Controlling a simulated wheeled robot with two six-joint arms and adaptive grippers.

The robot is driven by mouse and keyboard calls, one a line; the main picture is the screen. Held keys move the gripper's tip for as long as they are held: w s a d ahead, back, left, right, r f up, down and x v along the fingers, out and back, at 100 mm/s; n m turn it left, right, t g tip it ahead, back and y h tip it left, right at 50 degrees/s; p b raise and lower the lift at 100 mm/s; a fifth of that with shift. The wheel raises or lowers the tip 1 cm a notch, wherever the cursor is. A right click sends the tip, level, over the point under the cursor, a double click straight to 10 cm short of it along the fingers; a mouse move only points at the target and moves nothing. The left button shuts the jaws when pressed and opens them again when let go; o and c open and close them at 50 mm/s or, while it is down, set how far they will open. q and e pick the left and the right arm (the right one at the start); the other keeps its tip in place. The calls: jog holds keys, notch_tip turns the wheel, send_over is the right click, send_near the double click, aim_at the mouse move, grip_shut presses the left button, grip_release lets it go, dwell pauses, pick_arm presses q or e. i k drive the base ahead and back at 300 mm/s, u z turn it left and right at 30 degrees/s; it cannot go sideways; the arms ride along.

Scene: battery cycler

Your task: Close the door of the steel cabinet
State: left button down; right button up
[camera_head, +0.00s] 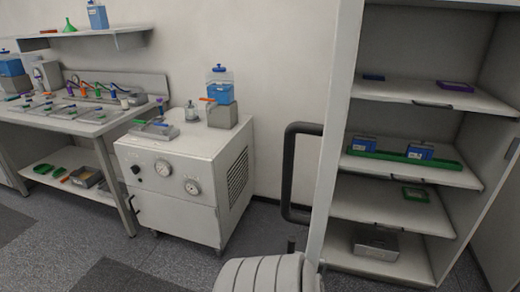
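The steel cabinet (446,206) stands at the right with its shelves exposed. Its door (336,110) is open and seen nearly edge-on, as a tall pale panel along the left side of the opening. A black bar handle (288,168) sticks out from the door's left face. Neither of my grippers can be made out. A grey ribbed part at the bottom centre, below the handle, seems to be mine and is apart from the handle in the picture.
A white wheeled unit with gauges (168,191) stands left of the door, with a blue container (221,89) on top. A workbench (88,122) is at the far left. Cabinet shelves hold blue boxes on a green tray (388,156) and a metal box (376,244). Floor shows at lower left.

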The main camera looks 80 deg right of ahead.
aim_at(349, 16)
jog(key=i, duration=0.85)
jog(key=z, duration=3.8)
jog(key=k, duration=0.5)
jog(key=u, duration=0.9)
jog(key=i, duration=0.65)
jog(key=z, duration=0.25)
